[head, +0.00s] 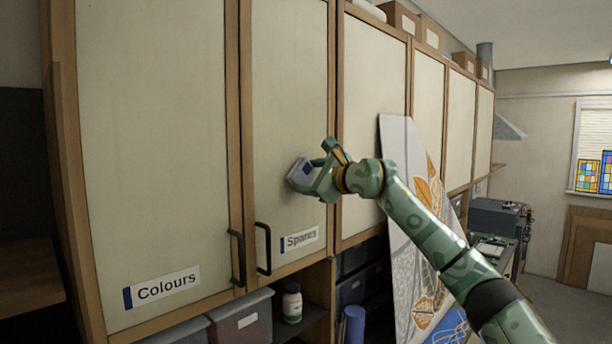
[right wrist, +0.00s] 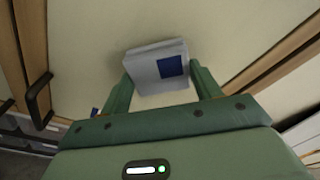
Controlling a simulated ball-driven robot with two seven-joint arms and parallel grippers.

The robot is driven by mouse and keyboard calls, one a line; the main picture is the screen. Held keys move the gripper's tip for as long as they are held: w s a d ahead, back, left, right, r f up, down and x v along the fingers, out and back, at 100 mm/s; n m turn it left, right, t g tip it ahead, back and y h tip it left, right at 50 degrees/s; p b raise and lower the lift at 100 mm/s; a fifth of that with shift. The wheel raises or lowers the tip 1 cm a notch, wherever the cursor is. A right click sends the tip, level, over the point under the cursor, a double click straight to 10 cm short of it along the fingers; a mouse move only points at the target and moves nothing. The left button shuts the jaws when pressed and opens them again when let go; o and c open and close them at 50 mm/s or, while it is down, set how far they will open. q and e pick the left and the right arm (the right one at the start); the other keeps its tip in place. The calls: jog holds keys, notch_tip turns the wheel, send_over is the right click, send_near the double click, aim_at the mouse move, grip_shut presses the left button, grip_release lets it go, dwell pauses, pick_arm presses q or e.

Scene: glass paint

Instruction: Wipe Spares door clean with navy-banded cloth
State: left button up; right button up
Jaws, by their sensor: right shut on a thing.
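The Spares door (head: 285,110) is a cream panel in a brown wooden frame, with a Spares label (head: 299,239) low on it and a black handle (head: 263,248) at its lower left. My right gripper (head: 312,178) is at the door's lower right part, above the label. It is shut on a folded grey cloth (head: 301,172). In the right wrist view the cloth (right wrist: 156,66) sits between the fingers and shows a navy patch. It is against or very close to the door panel; I cannot tell if it touches. No clear marks show on the panel. My left gripper is not in view.
The Colours door (head: 150,150) is to the left, with its own black handle (head: 237,258). A tall painted panel (head: 400,230) leans against the cabinets behind my right arm.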

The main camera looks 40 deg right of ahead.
jog(key=shift+w+d, duration=0.15)
jog(key=shift+d, duration=1.15)
jog(key=shift+a+f+b, duration=0.15)
jog(key=shift+a+b, duration=0.35)
jog(key=shift+a, duration=0.45)
jog(key=shift+s+a+b, duration=0.2)
jog(key=shift+a+b, duration=0.1)
jog(key=shift+a, duration=0.9)
jog(key=shift+s+a+b, duration=0.15)
jog(key=shift+a+b, duration=0.1)
jog(key=shift+a, duration=0.95)
jog(key=shift+d, duration=0.1)
jog(key=shift+s+b, duration=0.35)
jog(key=shift+s, duration=0.05)
jog(key=b, duration=0.3)
send_near(295, 179)
jog(key=shift+w+d+f, duration=0.1)
jog(key=shift+w+f, duration=0.05)
jog(key=shift+w, duration=0.5)
jog(key=shift+w+d+f, duration=0.1)
jog(key=shift+w+f, duration=0.05)
jog(key=shift+w, duration=0.55)
